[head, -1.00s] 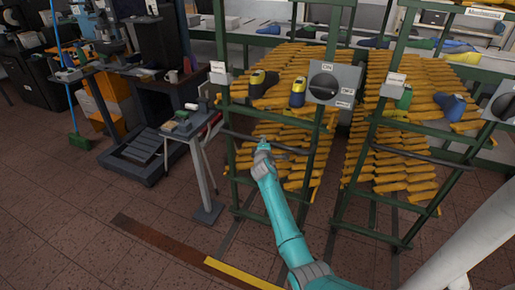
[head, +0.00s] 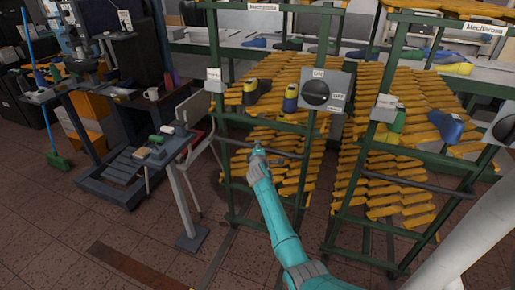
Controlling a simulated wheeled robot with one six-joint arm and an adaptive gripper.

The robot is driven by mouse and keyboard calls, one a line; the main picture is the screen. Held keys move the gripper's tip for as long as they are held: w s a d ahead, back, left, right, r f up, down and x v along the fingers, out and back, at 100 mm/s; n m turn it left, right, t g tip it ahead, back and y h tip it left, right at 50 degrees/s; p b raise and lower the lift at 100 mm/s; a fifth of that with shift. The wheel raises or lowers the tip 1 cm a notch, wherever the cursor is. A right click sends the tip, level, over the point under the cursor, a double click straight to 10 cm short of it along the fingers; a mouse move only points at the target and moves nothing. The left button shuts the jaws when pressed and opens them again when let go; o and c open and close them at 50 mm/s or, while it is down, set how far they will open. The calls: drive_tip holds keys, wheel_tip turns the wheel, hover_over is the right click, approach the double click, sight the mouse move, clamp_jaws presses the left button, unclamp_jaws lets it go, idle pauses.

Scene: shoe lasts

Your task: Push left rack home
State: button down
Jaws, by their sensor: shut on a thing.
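The left rack (head: 220,127) is a green metal frame with slanted rows of yellow-orange lasts. It stands upright ahead of me, with a dark curved handle bar (head: 287,154) across its front. My gripper (head: 257,149), at the end of my teal arm, is at the left-middle part of that bar and shut on it. The fingers are small here and partly hidden by the wrist. The left rack carries a grey box with a round black dial (head: 316,93) at its upper right. A yellow-and-dark last (head: 290,98) stands beside the dial box.
A similar right rack (head: 352,150) stands close by, with a narrow gap between. A small side table (head: 158,156) stands close on the left. A long bench (head: 195,48) runs behind the racks. The brown tiled floor in front is open.

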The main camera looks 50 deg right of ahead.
drive_tip(key=shift+d+r, duration=0.1)
drive_tip(key=shift+d, duration=0.1)
drive_tip(key=c, duration=1)
unclamp_jaws()
drive_tip(key=shift+d, duration=0.1)
drive_tip(key=shift+s+a, duration=0.35)
drive_tip(key=shift+a, duration=0.2)
drive_tip(key=v, duration=1)
drive_tip(key=shift+s+a+r, duration=0.2)
drive_tip(key=shift+s+a, duration=0.05)
